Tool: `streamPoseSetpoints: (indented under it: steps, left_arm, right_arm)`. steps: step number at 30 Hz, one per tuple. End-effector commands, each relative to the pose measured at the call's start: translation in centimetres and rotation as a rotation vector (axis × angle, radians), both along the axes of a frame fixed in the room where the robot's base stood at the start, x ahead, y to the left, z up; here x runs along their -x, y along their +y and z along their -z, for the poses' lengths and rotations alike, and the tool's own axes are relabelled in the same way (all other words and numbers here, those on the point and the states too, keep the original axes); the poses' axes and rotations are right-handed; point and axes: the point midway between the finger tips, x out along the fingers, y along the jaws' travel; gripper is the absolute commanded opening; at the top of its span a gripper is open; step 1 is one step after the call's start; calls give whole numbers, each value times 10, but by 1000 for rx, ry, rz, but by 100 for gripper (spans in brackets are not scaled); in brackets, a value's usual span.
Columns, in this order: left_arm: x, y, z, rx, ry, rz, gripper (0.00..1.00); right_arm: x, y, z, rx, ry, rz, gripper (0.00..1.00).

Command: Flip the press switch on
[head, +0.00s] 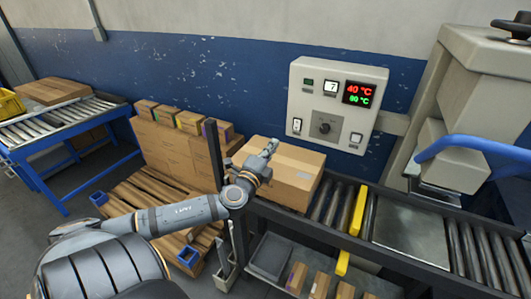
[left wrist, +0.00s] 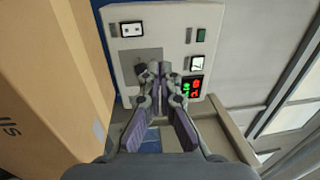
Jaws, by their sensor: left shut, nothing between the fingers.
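A light grey control panel (head: 345,75) hangs on the blue wall; it fills the top of the left wrist view, turned sideways (left wrist: 150,15). At its lower left is a pale rocker switch (head: 297,126), also in the left wrist view (left wrist: 131,30). A dark knob (head: 324,127) is in the middle, and a small switch (head: 356,137) at the lower right. No switch's position or label is readable. My left gripper (head: 271,146) is shut and empty, below and left of the panel in the head view. In the wrist view its fingertips (left wrist: 160,68) cover the panel's middle. My right gripper is out of view.
A cardboard box (head: 298,172) on the roller conveyor (head: 332,205) stands beside my left gripper. A yellow bar (head: 358,210) crosses the rollers. The press machine with a blue handle (head: 470,148) is at right. Stacked cartons (head: 175,150) stand on a pallet at left.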

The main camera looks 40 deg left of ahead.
Motion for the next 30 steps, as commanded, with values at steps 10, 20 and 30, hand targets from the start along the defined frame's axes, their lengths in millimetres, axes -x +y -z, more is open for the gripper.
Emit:
streamPoseSetpoints:
  steps: [10, 20, 30]
  left_arm:
    - [42, -10, -9, 2, 0, 1, 0]
    - [44, -10, -7, 3, -2, 1, 0]
    - [47, -6, -3, 39, 3, -30, 0]
  right_arm:
    - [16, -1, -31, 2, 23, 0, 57]
    - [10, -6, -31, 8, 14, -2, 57]
    - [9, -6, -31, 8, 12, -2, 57]
